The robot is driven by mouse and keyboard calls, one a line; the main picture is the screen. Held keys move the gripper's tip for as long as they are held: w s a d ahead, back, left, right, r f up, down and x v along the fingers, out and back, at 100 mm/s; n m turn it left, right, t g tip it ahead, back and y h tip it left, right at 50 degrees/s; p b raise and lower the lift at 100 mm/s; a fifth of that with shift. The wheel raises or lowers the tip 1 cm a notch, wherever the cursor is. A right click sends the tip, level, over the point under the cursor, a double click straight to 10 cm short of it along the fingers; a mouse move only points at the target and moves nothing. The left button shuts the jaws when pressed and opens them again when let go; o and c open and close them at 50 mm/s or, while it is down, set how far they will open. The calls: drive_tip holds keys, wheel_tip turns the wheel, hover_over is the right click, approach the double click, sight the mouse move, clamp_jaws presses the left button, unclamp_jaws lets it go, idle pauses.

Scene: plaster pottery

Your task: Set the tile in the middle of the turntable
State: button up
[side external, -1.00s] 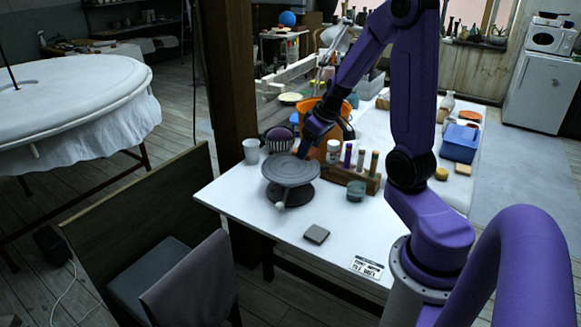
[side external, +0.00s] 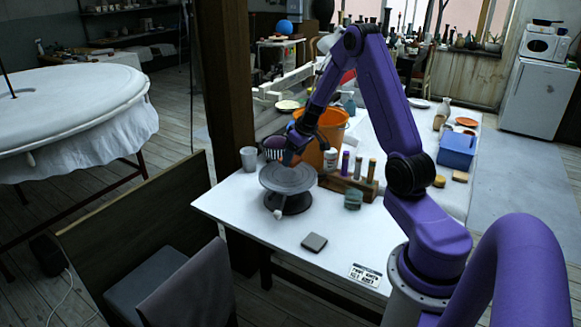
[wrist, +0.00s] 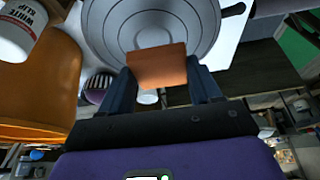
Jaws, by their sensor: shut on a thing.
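A flat terracotta-orange square tile (wrist: 157,66) is held between the two dark blue fingers of my gripper (wrist: 165,82) in the wrist view. The grey turntable (side external: 288,181) stands on the white table, its round ringed top also showing in the wrist view (wrist: 125,22). In the side view, my gripper (side external: 289,157) is at the far rim of the turntable top. In the wrist view the tile overlaps the disc's rim, off its middle; I cannot tell the gap beneath. The tile is too small to make out in the side view.
A grey square (side external: 314,242) lies in front.

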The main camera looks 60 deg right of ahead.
sight(291, 176)
drive_tip(key=shift+w+d+f, duration=0.25)
drive_tip(key=shift+w+f, duration=0.15)
drive_tip(key=shift+f, duration=0.2)
drive_tip(key=shift+w+d+f, duration=0.2)
drive_tip(key=shift+w+f, duration=0.2)
drive_tip(key=shift+f, duration=1.75)
drive_tip(key=shift+f, duration=0.1)
drive_tip(key=o, duration=1.1)
